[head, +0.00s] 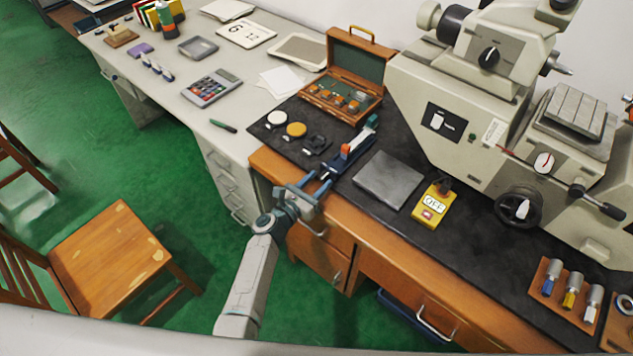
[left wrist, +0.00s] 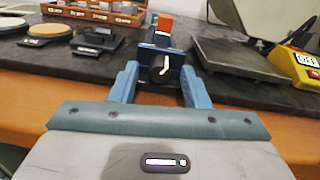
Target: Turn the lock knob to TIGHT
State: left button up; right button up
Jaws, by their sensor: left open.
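The lock knob (left wrist: 161,70) is a round black knob with a white pointer, on the front end of a dark blue fixture. The pointer stands near upright, leaning slightly; no TIGHT marking is readable. The fixture (head: 347,157) has a red-orange block on it and stands near the front edge of the black mat in the head view. My left gripper (head: 318,182) is open in front of the fixture. In the left wrist view its blue fingers stand left and right of the knob, apart from it as far as I can tell. My right gripper is not in view.
A grey metal plate (head: 388,179) lies right of the fixture, then a yellow OFF box (head: 433,205). A black holder (head: 316,144) and two round discs lie to the left. An open wooden case (head: 357,70) stands behind. A large machine (head: 450,75) fills the right.

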pick_arm(q)
jog(key=shift+c, duration=1.2)
grip_shut()
jog(key=shift+f+b, duration=0.15)
jog(key=shift+b, duration=0.15)
jog(key=m+b, duration=0.2)
jog(key=b, duration=0.1)
jog(key=shift+f+m, duration=0.2)
jog(key=shift+m, duration=0.2)
jog(key=shift+r+m+b, duration=0.25)
jog(key=shift+m+b, duration=0.5)
jog(key=shift+m, duration=0.05)
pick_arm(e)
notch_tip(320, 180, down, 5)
